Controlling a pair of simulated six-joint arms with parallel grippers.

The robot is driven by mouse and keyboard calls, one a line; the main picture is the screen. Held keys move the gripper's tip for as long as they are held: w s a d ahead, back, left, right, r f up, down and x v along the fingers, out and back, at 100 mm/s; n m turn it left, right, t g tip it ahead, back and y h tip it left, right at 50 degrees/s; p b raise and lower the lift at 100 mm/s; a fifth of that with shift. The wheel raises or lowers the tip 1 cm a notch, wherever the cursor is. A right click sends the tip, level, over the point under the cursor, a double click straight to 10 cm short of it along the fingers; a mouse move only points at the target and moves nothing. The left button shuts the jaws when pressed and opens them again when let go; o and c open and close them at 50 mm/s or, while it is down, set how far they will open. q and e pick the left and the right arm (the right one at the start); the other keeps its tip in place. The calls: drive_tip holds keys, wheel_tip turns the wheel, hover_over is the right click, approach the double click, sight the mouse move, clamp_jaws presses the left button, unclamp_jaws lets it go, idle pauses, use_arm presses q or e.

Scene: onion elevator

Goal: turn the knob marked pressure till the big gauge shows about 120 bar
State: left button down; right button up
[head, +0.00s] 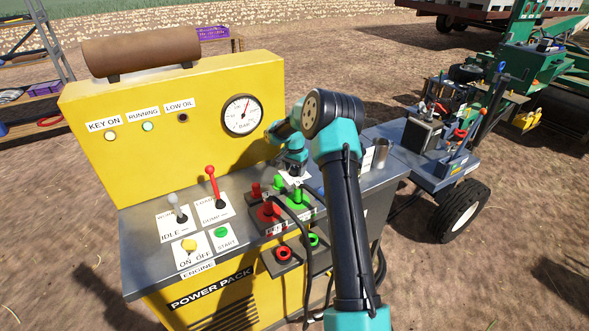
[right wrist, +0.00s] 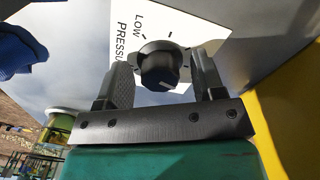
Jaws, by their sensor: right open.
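The pressure knob (right wrist: 160,66) is black and round with a pointer face, on a white label reading "LOW" and "PRESSU". In the right wrist view my right gripper (right wrist: 163,74) is open, with one finger on each side of the knob; I cannot tell if either touches it. In the head view my right gripper (head: 292,166) is low over the panel top and hides the knob. The big gauge (head: 242,115) is on the yellow upright panel; its red needle points up and slightly right, and its numbers are too small to read. My left gripper is out of view.
A red-knobbed lever (head: 214,184) and a grey-knobbed lever (head: 176,206) stand farther left. A metal cup (head: 381,152) is to the right. The yellow panel (head: 170,110) rises behind.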

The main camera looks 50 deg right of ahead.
drive_tip(key=shift+c, duration=0.4)
drive_tip(key=c, duration=0.9)
drive_tip(key=shift+o, duration=0.2)
drive_tip(key=shift+n, duration=0.4)
drive_tip(key=n, duration=0.8)
drive_tip(key=shift+n, duration=0.4)
drive_tip(key=o, duration=0.9)
